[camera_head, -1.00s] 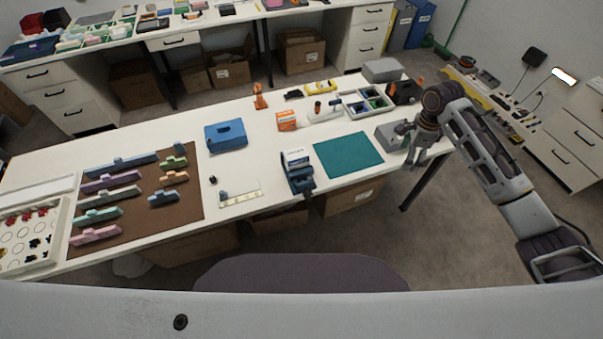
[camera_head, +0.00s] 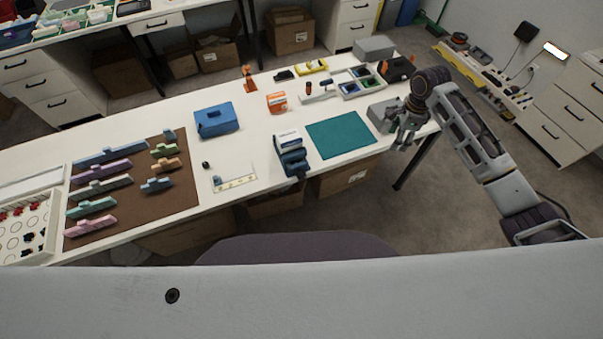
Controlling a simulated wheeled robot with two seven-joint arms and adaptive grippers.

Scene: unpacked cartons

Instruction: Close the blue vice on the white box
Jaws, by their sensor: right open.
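The blue vice (camera_head: 293,161) stands at the front edge of the white table, near its middle. The white box (camera_head: 287,139) sits at the top of the vice, between or against its jaws; I cannot tell how tightly. My right gripper (camera_head: 404,143) is open and empty at the right end of the table, well to the right of the vice, with its fingers pointing down. My left gripper does not show.
A teal mat (camera_head: 340,135) lies right of the vice, and a grey box (camera_head: 382,116) stands beside my right gripper. A blue case (camera_head: 216,120), an orange-white box (camera_head: 277,103) and a divided tray (camera_head: 361,84) stand behind. A brown mat (camera_head: 135,200) with several coloured pieces lies left.

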